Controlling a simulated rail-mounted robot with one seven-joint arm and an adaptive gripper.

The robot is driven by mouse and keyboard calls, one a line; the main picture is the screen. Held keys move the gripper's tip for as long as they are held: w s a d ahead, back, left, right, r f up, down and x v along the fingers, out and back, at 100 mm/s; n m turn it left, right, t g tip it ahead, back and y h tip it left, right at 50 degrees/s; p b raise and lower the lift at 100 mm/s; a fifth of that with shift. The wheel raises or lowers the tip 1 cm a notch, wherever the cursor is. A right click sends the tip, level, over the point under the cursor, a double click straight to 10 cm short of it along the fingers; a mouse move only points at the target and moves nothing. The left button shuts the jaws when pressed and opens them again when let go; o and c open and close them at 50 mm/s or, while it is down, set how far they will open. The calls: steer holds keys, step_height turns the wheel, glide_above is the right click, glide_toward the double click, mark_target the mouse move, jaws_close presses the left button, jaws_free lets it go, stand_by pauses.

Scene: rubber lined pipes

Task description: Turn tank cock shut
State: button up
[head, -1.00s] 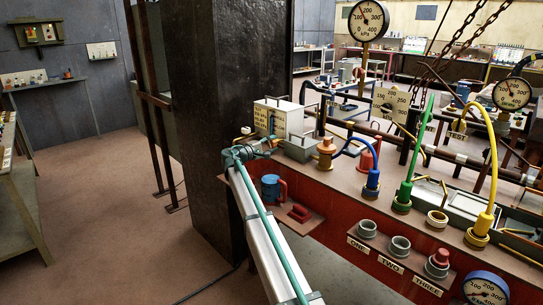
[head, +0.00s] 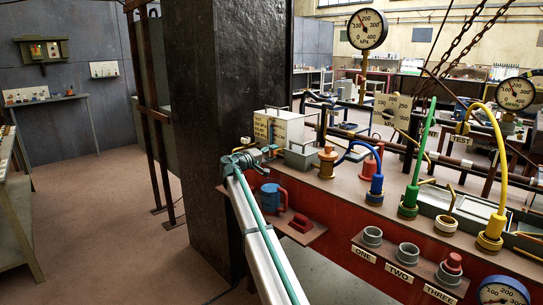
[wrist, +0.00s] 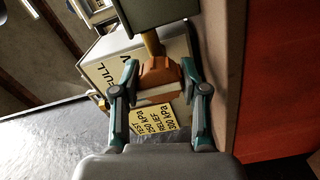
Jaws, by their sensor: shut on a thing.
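The white tank (head: 284,132) stands on the bench beside the dark pillar, with a yellow label on its side. My gripper (head: 262,152) is at the tank's near left side in the head view. In the wrist view, my gripper (wrist: 160,74) has its teal fingers on both sides of the orange-brown tank cock (wrist: 160,77), shut on it. A brass stem (wrist: 152,43) rises behind the cock, and a pale bar crosses between the fingers. The tank's labelled face (wrist: 115,72) is beside the left finger. In the head view the cock is hidden or too small to make out.
The dark pillar (head: 215,100) stands close left of my gripper. A blue mug-like part (head: 272,197) and a red part (head: 301,223) sit below on a shelf. Hoses and fittings, including a blue hose (head: 376,185), crowd the bench to the right. Open floor (head: 90,230) lies left.

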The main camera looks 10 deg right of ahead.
steer(key=o, duration=1.1)
steer(key=shift+o, duration=0.2)
steer(key=v, duration=1.2)
